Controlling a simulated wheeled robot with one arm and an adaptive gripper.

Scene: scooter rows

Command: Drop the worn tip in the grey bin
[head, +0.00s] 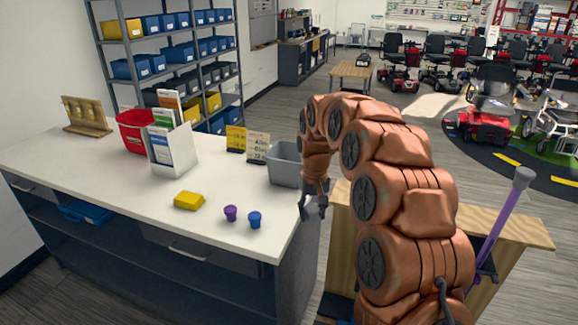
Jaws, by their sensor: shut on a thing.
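My gripper (314,210) points down just right of the grey bin, beyond the counter's right edge. Its dark fingers are shut on a small dark thing, which I take as the worn tip; it is mostly hidden and hard to tell from the fingers. The grey bin (284,172) stands at the counter's right end, its top open. My gripper is beside it, not over its opening in this view. The inside of the bin is mostly hidden.
On the white counter (95,180) are a purple tip-like piece (230,213), a blue one (255,219), a yellow block (189,201), a leaflet holder (172,150), a red bin (135,132) and small cards (257,148). A purple cane (501,222) with a grey upper end stands at right by a wooden bench (505,229).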

